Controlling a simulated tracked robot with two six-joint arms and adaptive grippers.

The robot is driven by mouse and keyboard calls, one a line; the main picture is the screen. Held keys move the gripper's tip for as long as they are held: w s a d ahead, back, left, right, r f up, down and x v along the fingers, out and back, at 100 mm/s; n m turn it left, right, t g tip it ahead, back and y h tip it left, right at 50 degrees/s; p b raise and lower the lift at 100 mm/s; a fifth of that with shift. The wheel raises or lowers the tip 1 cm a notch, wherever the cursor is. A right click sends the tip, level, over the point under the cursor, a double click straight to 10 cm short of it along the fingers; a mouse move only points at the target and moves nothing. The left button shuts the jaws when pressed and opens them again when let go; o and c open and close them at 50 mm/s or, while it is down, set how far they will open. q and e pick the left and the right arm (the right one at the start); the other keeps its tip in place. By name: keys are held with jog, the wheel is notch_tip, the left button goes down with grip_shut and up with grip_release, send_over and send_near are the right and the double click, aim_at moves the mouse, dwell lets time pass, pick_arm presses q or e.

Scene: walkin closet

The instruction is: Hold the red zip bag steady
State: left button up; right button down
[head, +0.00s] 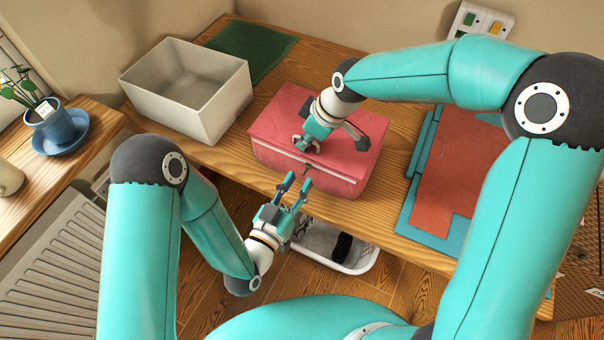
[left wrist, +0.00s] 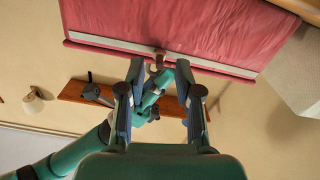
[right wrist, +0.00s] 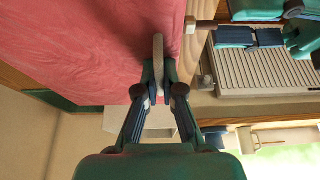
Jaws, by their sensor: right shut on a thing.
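The red zip bag (head: 275,128) lies on the wooden bench. A pale zip strip (left wrist: 215,65) runs along its front edge, with a small brown zip pull (left wrist: 157,60) hanging from it. My right gripper (head: 307,146) is above the bag's front edge, shut on a pale tab-like piece (right wrist: 158,55) at that edge. My left gripper (head: 298,181) is open and empty in front of the bag, its fingers pointing toward the pull. In the left wrist view the pull shows just beyond and between the left fingertips (left wrist: 157,75), with no clear contact.
An empty off-white box (head: 222,103) stands left of the bag, beside a dark green mat (head: 250,45). Red and teal flat pieces (head: 455,165) lie to the right. A white basket (head: 365,262) with a dark item sits below. A potted plant (head: 55,125) stands far left.

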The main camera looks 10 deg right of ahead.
pick_arm(q)
jog(key=v, duration=0.4)
